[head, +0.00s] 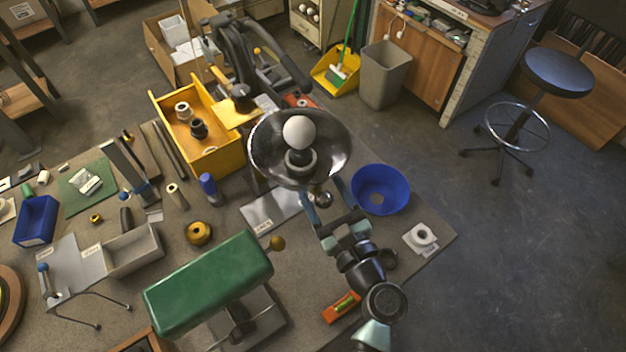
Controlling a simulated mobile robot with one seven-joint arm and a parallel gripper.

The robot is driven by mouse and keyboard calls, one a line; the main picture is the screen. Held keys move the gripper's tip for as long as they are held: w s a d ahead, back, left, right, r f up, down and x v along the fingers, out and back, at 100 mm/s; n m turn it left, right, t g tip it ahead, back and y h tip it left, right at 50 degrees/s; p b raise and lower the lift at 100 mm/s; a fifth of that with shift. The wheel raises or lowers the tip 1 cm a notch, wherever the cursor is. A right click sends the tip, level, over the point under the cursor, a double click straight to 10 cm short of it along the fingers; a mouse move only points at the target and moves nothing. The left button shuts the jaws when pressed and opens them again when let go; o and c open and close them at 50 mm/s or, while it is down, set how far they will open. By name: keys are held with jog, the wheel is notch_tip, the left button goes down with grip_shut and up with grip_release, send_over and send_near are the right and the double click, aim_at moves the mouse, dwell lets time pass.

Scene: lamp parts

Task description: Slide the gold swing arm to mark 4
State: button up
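I cannot make out a gold swing arm for certain, and no mark numbers can be read. A gold ball knob (277,243) shows at the right end of the green lamp shade (208,285). My gripper (324,198) is just below the silver reflector (262,150), which holds a white bulb (299,132). Its two fingers stand apart. A small shiny ball (323,200) shows between them, and I cannot tell whether they touch it. The reflector hides part of what lies behind it.
A blue bowl (380,189) is close to the right of my gripper. A yellow bin (205,150) stands at the back left. A spirit level (342,306) lies near my arm. A grey plate (270,210) lies left.

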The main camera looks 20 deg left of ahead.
jog(key=shift+o, duration=0.4)
jog(key=shift+s, duration=0.1)
jog(key=shift+s+d+f, duration=0.1)
jog(key=shift+s+d, duration=0.1)
jog(key=shift+s, duration=0.05)
jog(key=b+v, duration=0.3)
jog(key=v, duration=0.9)
jog(key=shift+d, duration=0.25)
